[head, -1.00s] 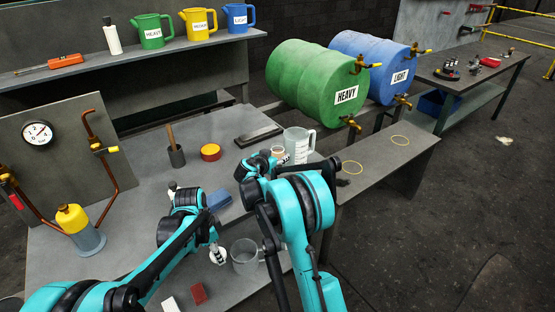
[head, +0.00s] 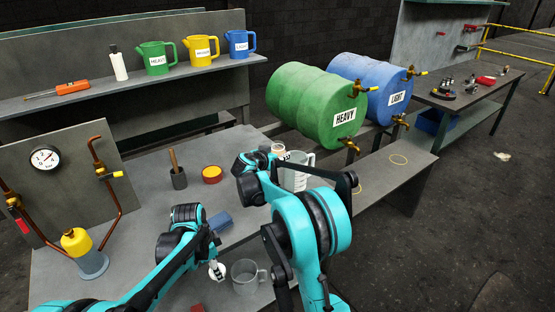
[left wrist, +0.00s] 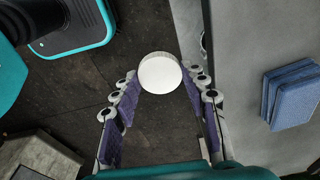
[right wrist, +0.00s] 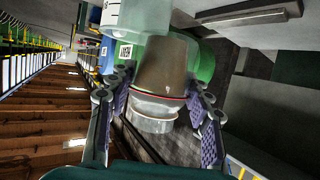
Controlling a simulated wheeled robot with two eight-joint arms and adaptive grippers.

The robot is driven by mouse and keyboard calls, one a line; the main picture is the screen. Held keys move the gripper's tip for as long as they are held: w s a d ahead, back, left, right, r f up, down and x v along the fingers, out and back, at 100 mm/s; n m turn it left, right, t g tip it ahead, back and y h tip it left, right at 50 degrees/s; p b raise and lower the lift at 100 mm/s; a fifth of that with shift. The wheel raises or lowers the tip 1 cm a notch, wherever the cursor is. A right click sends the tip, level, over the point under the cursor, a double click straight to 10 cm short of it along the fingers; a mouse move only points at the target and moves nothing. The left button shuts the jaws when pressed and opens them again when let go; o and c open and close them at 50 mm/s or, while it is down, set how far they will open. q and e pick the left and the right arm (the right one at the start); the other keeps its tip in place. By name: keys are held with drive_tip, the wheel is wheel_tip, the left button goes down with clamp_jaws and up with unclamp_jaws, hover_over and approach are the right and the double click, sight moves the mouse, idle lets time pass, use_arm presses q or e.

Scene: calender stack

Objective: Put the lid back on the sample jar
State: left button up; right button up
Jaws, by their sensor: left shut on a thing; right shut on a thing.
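The white round lid (left wrist: 160,73) sits between the fingertips of my left gripper (left wrist: 160,82), which is shut on it. In the head view the lid (head: 217,273) shows low, left of the clear mug. My right gripper (right wrist: 160,92) is shut on the sample jar (right wrist: 163,68), a glass vessel with brownish contents. The jar (head: 279,148) also shows in the head view at the end of my right arm, beside the measuring jug. The lid and jar are well apart.
A clear measuring jug (head: 298,175) stands at the bench's right edge, close to the jar. A clear mug (head: 245,277) stands near the lid.

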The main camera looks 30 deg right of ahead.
use_arm(q)
drive_tip(key=shift+r+p, duration=0.35)
drive_tip(key=shift+r, duration=0.1)
use_arm(e)
drive_tip(key=shift+r, duration=1.35)
drive_tip(key=o, duration=0.8)
drive_tip(key=shift+c, duration=0.2)
clamp_jaws()
